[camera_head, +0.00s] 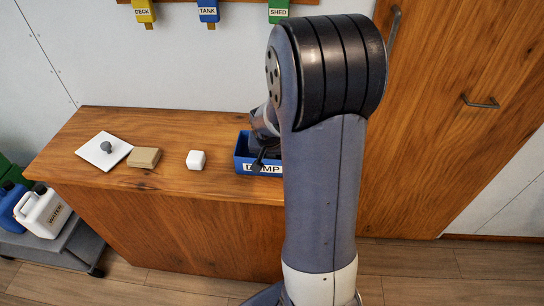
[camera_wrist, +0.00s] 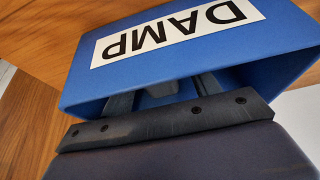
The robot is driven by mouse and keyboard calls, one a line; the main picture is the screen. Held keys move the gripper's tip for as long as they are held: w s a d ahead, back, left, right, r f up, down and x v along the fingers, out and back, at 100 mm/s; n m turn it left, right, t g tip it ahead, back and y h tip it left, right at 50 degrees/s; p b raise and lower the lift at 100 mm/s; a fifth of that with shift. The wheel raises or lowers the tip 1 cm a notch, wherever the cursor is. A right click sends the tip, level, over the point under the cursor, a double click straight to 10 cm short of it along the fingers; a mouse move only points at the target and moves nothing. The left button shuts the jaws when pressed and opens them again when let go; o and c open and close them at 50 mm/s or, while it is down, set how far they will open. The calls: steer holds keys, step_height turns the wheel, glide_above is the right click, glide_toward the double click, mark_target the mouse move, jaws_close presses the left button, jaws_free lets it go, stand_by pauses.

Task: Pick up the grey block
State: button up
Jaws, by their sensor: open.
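My gripper (camera_wrist: 162,96) is open at the blue bin (camera_wrist: 278,62) labelled DAMP, which also shows on the counter in the head view (camera_head: 242,160). In the wrist view its dark fingers pass behind the labelled wall into the bin's mouth, and their tips are hidden.
A tan block (camera_head: 144,158) and a white block (camera_head: 196,160) stand apart on the wooden counter (camera_head: 100,121), left of the bin. Coloured tags hang on the wall behind. White and blue jugs stand on a low grey cart at the left. My arm hides the counter's right end.

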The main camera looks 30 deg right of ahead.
steer(key=shift+c, duration=0.2)
steer(key=c, duration=1.1)
steer(key=shift+o, duration=0.2)
steer(key=shift+r, duration=0.1)
